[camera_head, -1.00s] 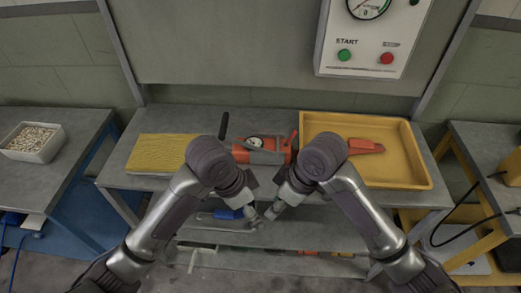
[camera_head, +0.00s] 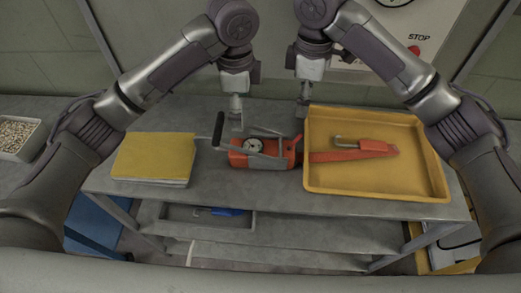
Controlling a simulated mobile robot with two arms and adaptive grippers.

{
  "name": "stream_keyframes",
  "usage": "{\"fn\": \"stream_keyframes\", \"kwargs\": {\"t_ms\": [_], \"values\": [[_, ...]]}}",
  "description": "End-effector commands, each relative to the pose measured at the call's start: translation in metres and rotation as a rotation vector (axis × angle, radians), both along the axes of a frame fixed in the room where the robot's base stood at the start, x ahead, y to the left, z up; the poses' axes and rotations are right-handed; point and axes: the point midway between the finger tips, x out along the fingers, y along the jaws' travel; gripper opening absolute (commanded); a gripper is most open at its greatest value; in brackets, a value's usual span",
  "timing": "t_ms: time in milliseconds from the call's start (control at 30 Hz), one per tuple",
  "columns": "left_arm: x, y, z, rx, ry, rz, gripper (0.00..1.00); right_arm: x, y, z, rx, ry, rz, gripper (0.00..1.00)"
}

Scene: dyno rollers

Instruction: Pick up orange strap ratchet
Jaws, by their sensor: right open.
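An orange strap (camera_head: 325,156) with a grey metal hook piece lies in the yellow tray (camera_head: 375,188) on the right of the bench. An orange device (camera_head: 262,160) with a round dial and grey metal handles sits on the bench just left of the tray. I cannot tell for certain which orange thing is the ratchet. My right gripper (camera_head: 303,118) points down, open and empty, near the tray's back left corner. My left gripper (camera_head: 236,120) points down above the device's back left side. Its fingers show edge-on, so their opening is unclear.
A yellow-topped stack (camera_head: 155,157) lies on the bench's left side. A blue item (camera_head: 225,212) is on the shelf below. A white box of pellets (camera_head: 17,135) stands far left. A panel with a red stop button (camera_head: 414,50) is behind the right arm.

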Motion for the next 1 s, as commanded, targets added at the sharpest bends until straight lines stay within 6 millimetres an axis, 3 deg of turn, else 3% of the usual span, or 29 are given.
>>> {"fn": "stream_keyframes", "kwargs": {"t_ms": [267, 700, 1000], "values": [[0.000, -0.001, -0.022, -0.002, 0.003, 0.001, 1.00, -0.002, 0.000, -0.022, -0.001, 0.003, -0.001, 0.40], [0.000, 0.000, -0.105, -0.001, 0.002, 0.002, 1.00, -0.007, 0.001, -0.105, -0.001, 0.002, -0.003, 0.40], [0.001, 0.000, -0.136, -0.001, 0.000, 0.001, 1.00, -0.009, 0.002, -0.136, 0.001, -0.001, -0.003, 0.40]]}}
